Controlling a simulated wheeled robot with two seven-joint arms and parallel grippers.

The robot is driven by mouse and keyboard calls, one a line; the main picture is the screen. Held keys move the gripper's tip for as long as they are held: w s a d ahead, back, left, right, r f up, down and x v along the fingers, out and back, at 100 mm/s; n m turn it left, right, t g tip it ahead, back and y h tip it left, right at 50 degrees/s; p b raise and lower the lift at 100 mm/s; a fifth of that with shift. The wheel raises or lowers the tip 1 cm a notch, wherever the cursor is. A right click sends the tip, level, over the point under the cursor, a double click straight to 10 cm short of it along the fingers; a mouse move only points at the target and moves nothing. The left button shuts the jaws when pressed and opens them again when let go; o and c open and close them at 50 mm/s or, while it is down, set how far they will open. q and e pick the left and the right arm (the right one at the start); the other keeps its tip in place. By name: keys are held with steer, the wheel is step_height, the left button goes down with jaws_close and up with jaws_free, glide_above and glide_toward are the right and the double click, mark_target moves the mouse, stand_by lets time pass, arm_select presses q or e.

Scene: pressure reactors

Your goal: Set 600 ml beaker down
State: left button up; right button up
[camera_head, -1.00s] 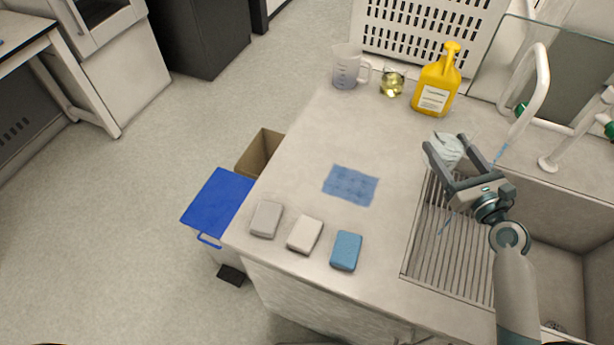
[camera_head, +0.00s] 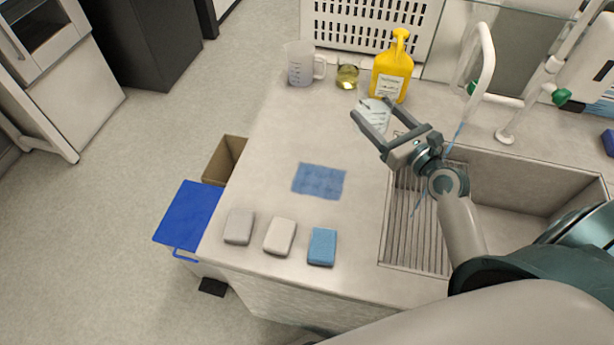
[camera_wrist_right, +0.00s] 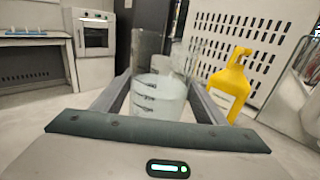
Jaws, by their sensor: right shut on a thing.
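The 600 ml beaker (camera_head: 374,115) is clear glass with graduation marks. My right gripper (camera_head: 377,122) is shut on it, with one finger on each side, above the counter near the yellow bottle. In the right wrist view the beaker (camera_wrist_right: 158,98) stands between the two fingers and looks about upright. Whether its base touches the counter (camera_head: 265,160) is hard to tell. My left gripper is not in view.
A yellow pump bottle (camera_head: 393,72), a small flask with yellow liquid (camera_head: 347,77) and a plastic jug (camera_head: 300,65) stand at the back. A blue cloth (camera_head: 319,181) and three sponges (camera_head: 280,237) lie nearer. The sink (camera_head: 520,175) is at right.

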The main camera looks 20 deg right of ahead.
steer(key=shift+w, duration=0.1)
steer(key=w+a+f, duration=0.2)
steer(key=w, duration=0.1)
steer(key=w+a+f, duration=0.2)
steer(key=w, duration=0.1)
steer(key=w+a+f, duration=0.2)
steer(key=w+f, duration=0.1)
steer(key=w, duration=0.1)
steer(key=shift+p, duration=0.35)
steer(key=shift+d+f+b, duration=0.1)
steer(key=shift+f+b, duration=0.35)
steer(key=shift+f, duration=1.5)
steer(key=o, duration=0.7)
steer(key=shift+s+f, duration=0.1)
steer(key=shift+f, duration=0.15)
steer(key=o, duration=0.5)
steer(key=shift+c, duration=0.2)
steer(key=shift+r, duration=0.1)
